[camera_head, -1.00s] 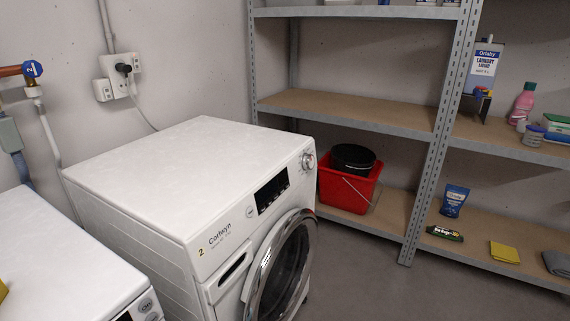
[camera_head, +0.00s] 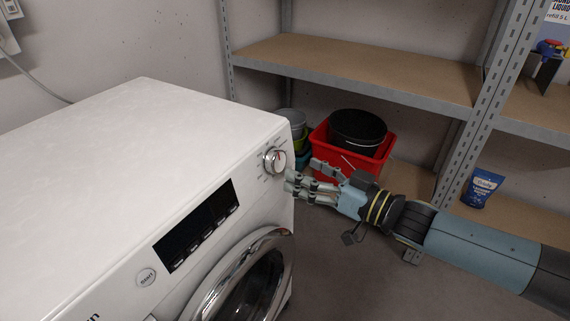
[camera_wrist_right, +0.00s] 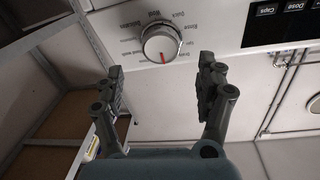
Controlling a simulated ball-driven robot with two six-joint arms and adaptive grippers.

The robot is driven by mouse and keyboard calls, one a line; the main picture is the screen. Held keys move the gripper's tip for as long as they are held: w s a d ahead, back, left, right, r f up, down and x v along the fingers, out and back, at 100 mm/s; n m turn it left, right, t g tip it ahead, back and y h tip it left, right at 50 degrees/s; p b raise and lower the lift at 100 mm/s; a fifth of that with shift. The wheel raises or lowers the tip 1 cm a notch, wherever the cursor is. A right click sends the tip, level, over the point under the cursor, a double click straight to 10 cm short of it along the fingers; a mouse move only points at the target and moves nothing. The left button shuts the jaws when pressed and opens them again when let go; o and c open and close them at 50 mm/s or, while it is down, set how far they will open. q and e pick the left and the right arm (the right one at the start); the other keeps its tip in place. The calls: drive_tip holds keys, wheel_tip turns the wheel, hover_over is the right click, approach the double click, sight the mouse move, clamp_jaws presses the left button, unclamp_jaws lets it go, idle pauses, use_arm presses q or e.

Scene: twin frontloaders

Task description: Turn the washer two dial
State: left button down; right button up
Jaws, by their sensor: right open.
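The washer (camera_head: 130,190) is white, with a round silver dial (camera_head: 274,160) at the right end of its front panel. In the right wrist view the dial (camera_wrist_right: 161,43) has a red mark at its lower edge and printed labels around it. My right gripper (camera_head: 300,180) is open and empty, close to the dial, its fingers pointing at the panel. In the right wrist view its two fingers (camera_wrist_right: 160,80) are apart, with the dial beyond their tips and between them; they do not appear to touch it. My left gripper is not in view.
A dark display (camera_head: 197,225) and the round door (camera_head: 250,285) are on the washer front. A metal shelf unit (camera_head: 370,70) stands behind, with a red bin (camera_head: 375,165) holding a black bucket (camera_head: 357,131). A blue pouch (camera_head: 483,187) sits on the lower shelf.

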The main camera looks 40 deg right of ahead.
sight(280, 161)
drive_tip(key=x, duration=0.4)
drive_tip(key=shift+w+a, duration=0.15)
drive_tip(key=shift+w, duration=0.1)
drive_tip(key=shift+w+a, duration=0.15)
drive_tip(key=shift+w, duration=0.4)
drive_tip(key=c, duration=1.2)
drive_tip(key=shift+o, duration=0.2)
